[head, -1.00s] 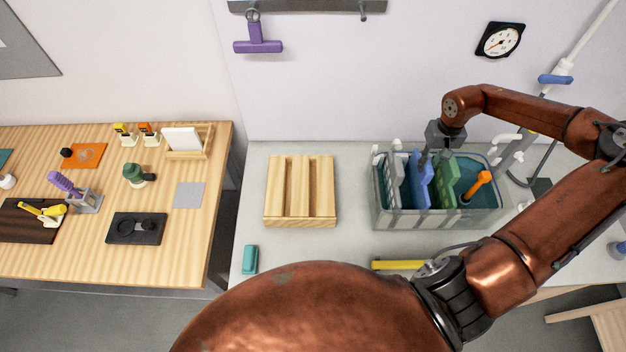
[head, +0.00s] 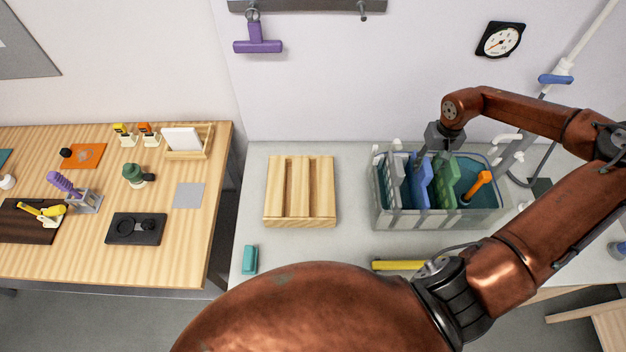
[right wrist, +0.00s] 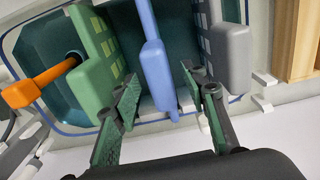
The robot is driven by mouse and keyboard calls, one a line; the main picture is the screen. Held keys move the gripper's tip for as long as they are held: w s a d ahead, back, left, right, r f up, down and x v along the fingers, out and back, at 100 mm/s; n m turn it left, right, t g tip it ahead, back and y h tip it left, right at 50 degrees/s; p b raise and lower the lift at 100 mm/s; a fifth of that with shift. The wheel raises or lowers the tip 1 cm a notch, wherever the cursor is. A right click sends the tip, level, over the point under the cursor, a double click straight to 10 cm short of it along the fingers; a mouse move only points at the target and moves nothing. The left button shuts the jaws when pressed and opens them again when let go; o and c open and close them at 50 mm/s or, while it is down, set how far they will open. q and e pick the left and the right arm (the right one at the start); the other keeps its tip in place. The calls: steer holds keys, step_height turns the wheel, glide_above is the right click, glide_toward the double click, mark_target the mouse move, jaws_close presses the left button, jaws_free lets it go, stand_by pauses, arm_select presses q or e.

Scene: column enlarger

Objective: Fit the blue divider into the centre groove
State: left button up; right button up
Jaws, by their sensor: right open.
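The blue divider (head: 420,184) stands upright in the clear tank, between a grey divider (head: 395,182) on its left and a green divider (head: 446,182) on its right. My right gripper (head: 428,158) is over the tank at the blue divider's upper end. In the right wrist view, its open fingers (right wrist: 164,108) are on either side of the blue divider (right wrist: 155,65), with gaps visible. The wooden rack (head: 300,221) with its long grooves lies left of the tank. Its centre groove looks empty. My left gripper is not in view.
The tank (head: 425,218) also holds an orange-handled tool (head: 477,186). A teal block (head: 250,260) and a yellow bar (head: 398,265) lie near the counter's front. The counter between rack and tank is clear. Pipes and a tap (head: 508,138) stand at the right.

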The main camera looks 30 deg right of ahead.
steer(key=shift+r, duration=0.15)
stand_by(0.5)
steer(key=shift+r+p, duration=3.55)
steer(key=shift+r, duration=0.3)
step_height(320, 180, up, 12)
